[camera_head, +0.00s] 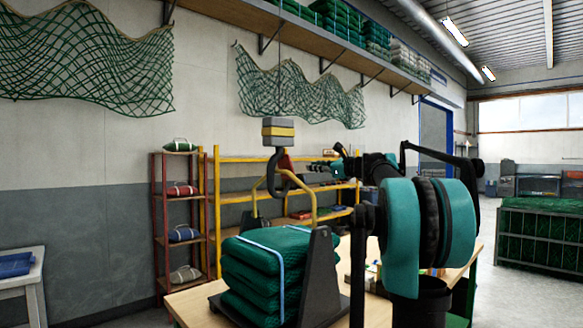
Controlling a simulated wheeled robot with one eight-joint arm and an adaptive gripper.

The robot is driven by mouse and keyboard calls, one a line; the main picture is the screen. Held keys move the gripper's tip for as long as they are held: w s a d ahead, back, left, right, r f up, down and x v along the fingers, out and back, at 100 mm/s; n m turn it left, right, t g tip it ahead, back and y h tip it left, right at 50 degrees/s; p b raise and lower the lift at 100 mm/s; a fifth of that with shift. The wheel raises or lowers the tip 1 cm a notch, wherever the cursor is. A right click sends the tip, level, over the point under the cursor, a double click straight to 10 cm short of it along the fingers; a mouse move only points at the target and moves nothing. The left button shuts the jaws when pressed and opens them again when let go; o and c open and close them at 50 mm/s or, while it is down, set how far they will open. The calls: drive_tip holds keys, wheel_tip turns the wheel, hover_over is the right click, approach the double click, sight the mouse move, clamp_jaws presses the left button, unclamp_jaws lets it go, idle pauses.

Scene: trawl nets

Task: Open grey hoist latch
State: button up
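A hoist block (278,131), grey with a yellow band, hangs above the table. A dark grey hook (281,182) hangs below it, at the top of a yellow bail (312,196). A small red part (287,162) shows beside the hook. I cannot make out the grey latch as a separate part or whether it is open. The bail rises over a stack of folded green nets (265,265) bound with a pale strap. My gripper (316,168) appears small and dark just right of the hook; its fingers are too small to read, and contact is unclear.
My teal and black arm covers the right centre. The wooden table (190,306) holds the nets between dark upright plates (320,280). A red rack (155,215) and yellow shelves (232,160) stand behind. A green-filled cage (540,238) stands right; a white stool (22,280) stands left.

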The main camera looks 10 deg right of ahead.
sight(290, 169)
drive_tip(key=x, duration=1.3)
drive_tip(key=shift+w+a, duration=0.2)
drive_tip(key=shift+a, duration=0.05)
drive_tip(key=shift+c, duration=0.4)
clamp_jaws()
